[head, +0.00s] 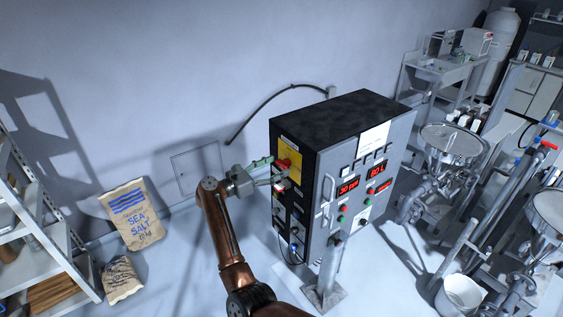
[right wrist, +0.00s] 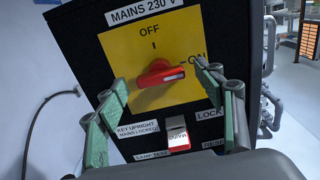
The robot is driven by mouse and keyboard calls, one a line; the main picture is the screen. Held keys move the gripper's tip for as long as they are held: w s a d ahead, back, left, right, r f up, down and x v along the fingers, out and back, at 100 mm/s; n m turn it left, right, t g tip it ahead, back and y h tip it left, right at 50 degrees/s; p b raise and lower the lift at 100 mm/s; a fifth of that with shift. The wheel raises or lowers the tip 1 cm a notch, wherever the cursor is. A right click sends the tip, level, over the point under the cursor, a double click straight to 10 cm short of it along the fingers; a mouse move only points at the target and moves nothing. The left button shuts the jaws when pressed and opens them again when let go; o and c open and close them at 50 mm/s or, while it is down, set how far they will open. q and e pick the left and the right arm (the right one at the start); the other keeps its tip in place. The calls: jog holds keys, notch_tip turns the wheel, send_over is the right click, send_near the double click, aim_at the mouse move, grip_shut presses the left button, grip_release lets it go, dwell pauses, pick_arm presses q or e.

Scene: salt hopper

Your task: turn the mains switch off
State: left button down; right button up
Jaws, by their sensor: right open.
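The mains switch is a red rotary handle (right wrist: 158,74) on a yellow plate (right wrist: 130,50) marked OFF at the top and ON at the right. The handle lies near horizontal, its white-marked end toward ON. In the head view the red handle (head: 284,163) is on the dark left side of the control cabinet (head: 308,150). My right gripper (head: 275,170) is open in front of it. In the right wrist view its green-padded fingers (right wrist: 160,78) stand on either side of the handle; I cannot tell whether either touches it. My left gripper is not in view.
Below the switch is a red-and-white key tag (right wrist: 178,134) beside a label reading KEY UPRIGHT MAINS LOCKED (right wrist: 138,130). More controls sit lower on that side. Salt sacks (head: 132,215) and a shelf (head: 40,235) stand left. Steel hoppers (head: 450,145) stand right.

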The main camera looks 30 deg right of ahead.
aim_at(284, 164)
jog(key=shift+w+d+p, duration=0.15)
jog(key=shift+d+p, duration=0.3)
jog(key=shift+d, duration=1)
jog(key=shift+c, duration=0.3)
jog(key=c, duration=1.1)
